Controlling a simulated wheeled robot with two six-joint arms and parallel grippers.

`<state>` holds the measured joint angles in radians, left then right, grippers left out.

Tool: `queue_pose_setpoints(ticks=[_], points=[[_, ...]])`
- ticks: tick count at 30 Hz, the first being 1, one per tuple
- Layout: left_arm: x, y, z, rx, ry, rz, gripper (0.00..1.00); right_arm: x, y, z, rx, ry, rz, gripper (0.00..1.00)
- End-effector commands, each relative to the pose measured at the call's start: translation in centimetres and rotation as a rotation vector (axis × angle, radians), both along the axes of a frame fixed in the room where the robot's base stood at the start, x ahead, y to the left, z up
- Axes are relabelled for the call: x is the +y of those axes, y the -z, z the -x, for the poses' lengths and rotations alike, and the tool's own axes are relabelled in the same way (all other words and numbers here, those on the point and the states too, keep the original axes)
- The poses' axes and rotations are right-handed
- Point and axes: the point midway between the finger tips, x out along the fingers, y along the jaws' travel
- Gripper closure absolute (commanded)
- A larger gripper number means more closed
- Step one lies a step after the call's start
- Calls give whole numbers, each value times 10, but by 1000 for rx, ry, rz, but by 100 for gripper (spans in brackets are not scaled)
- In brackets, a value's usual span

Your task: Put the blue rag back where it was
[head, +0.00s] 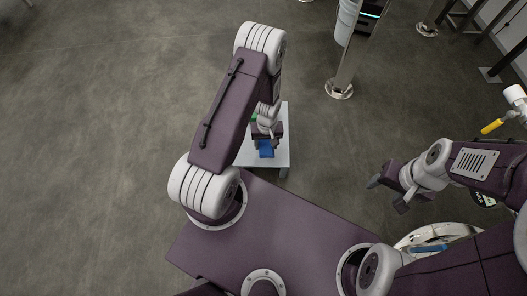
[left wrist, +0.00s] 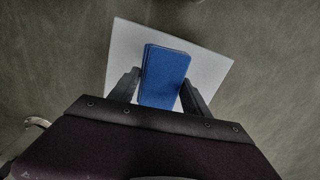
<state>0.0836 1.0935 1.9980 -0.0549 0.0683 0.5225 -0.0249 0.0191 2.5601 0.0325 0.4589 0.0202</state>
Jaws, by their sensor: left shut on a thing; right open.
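The blue rag (head: 266,149) is a folded blue block below my left gripper in the head view. In the left wrist view the blue rag (left wrist: 163,76) stands between the two dark fingers, above or over a white surface. My left gripper (head: 266,143) is shut on it; its fingers (left wrist: 160,88) flank the rag. The white top of a small cart or table (head: 279,160) lies beneath; I cannot tell whether the rag touches it. My right gripper (head: 388,194) is open and empty at the right in the head view.
A green thing (head: 254,117) is partly hidden behind my left arm on the white top. A metal post with a round foot (head: 340,88) stands at the back. Yellow-handled and white equipment (head: 492,127) is at the right. The grey floor (head: 90,130) at left is clear.

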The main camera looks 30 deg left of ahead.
Motion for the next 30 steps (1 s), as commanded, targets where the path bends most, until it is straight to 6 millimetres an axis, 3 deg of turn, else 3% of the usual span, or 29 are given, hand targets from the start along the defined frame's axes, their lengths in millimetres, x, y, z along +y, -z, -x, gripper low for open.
queue_pose_setpoints(ticks=[3,8,15,25,26,27,28,30], points=[[12,8,0,0,0,0,77,0,8,0,0,0,0,41],[13,11,0,0,1,0,77,0,10,0,0,0,0,41],[12,51,0,0,1,0,77,0,43,0,0,0,0,41],[12,51,0,0,1,0,76,0,41,0,0,0,0,41],[12,50,0,0,1,0,39,0,40,0,0,0,0,41],[12,49,0,0,0,0,27,0,39,0,0,0,0,41],[12,49,0,0,0,0,22,0,39,0,-1,0,0,41],[12,49,0,0,0,0,22,0,39,0,0,0,0,41]])
